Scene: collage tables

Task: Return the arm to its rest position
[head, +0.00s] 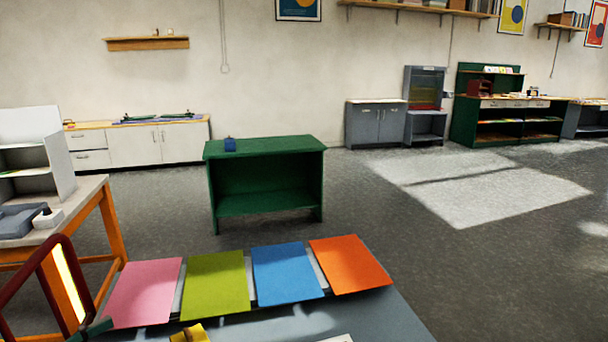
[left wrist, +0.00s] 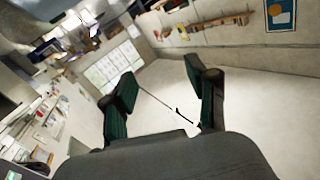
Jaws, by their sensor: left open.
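My left gripper (left wrist: 159,72) is open in the left wrist view. Its two dark green fingers stand wide apart with nothing between them. The view beyond them is a tilted look at pale wall and floor, with no object near the fingertips. In the head view a small dark green piece shows at the bottom left edge; I cannot tell whether it is part of this gripper. My right gripper is in neither view.
Pink (head: 145,292), lime (head: 215,284), blue (head: 286,273) and orange (head: 349,264) sheets lie along the grey table (head: 385,318). A dark red frame (head: 26,272) with a glowing strip stands at left. A green bench (head: 265,147) stands beyond open floor.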

